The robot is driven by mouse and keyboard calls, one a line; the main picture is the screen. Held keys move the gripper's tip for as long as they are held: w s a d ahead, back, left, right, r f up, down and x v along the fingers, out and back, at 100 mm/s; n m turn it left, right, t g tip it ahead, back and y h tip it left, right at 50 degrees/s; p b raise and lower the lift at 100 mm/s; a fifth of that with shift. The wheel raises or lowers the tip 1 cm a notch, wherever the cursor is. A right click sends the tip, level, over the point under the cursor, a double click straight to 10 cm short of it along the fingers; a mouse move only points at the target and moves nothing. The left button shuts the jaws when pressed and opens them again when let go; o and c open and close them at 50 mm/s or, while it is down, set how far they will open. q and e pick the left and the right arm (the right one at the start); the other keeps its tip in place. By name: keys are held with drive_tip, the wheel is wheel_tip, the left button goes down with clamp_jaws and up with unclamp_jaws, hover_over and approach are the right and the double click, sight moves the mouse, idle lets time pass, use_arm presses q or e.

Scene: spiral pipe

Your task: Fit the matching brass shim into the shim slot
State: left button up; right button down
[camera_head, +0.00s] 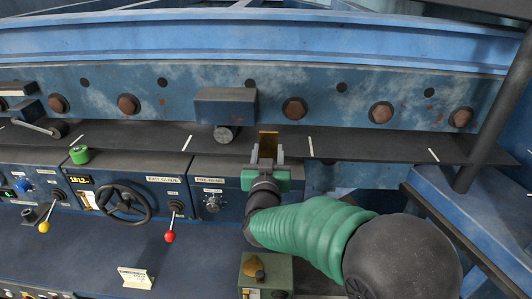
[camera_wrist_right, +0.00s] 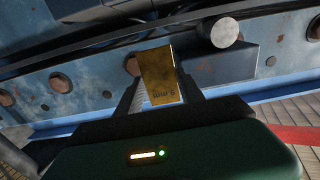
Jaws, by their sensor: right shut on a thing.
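My right gripper (camera_head: 267,153) is shut on a brass shim (camera_head: 268,139), which sticks up from between the fingertips in the head view. In the head view the gripper is over the dark ledge (camera_head: 350,147), in front of the blue riveted beam. I cannot make out the shim slot, nor tell whether the shim touches anything. My left gripper is not in view.
A console with a handwheel (camera_head: 124,202), a red-knobbed lever (camera_head: 170,236) and a green knob (camera_head: 79,154) lies left. A green box (camera_head: 262,276) stands on the nearer panel.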

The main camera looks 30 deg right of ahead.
drive_tip(key=d+f+b, duration=0.2)
drive_tip(key=f, duration=0.1)
drive_tip(key=d+f+b, duration=0.1)
drive_tip(key=d+f, duration=0.1)
drive_tip(key=shift+w+f, duration=0.2)
drive_tip(key=shift+w, duration=0.15)
drive_tip(key=shift+s+f, duration=0.1)
drive_tip(key=shift+s, duration=0.05)
drive_tip(key=shift+s+a, duration=0.15)
drive_tip(key=shift+a, duration=0.1)
drive_tip(key=shift+s+d+b, duration=0.1)
drive_tip(key=shift+d+b, duration=0.25)
drive_tip(key=shift+d, duration=0.15)
drive_tip(key=shift+a+r, duration=0.25)
drive_tip(key=shift+a, duration=0.05)
drive_tip(key=shift+a+f, duration=0.1)
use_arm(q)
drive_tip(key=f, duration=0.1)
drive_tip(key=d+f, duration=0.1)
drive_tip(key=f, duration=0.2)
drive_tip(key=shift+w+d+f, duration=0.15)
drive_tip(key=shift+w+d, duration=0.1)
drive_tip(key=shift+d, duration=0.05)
use_arm(e)
drive_tip(key=shift+a, duration=0.75)
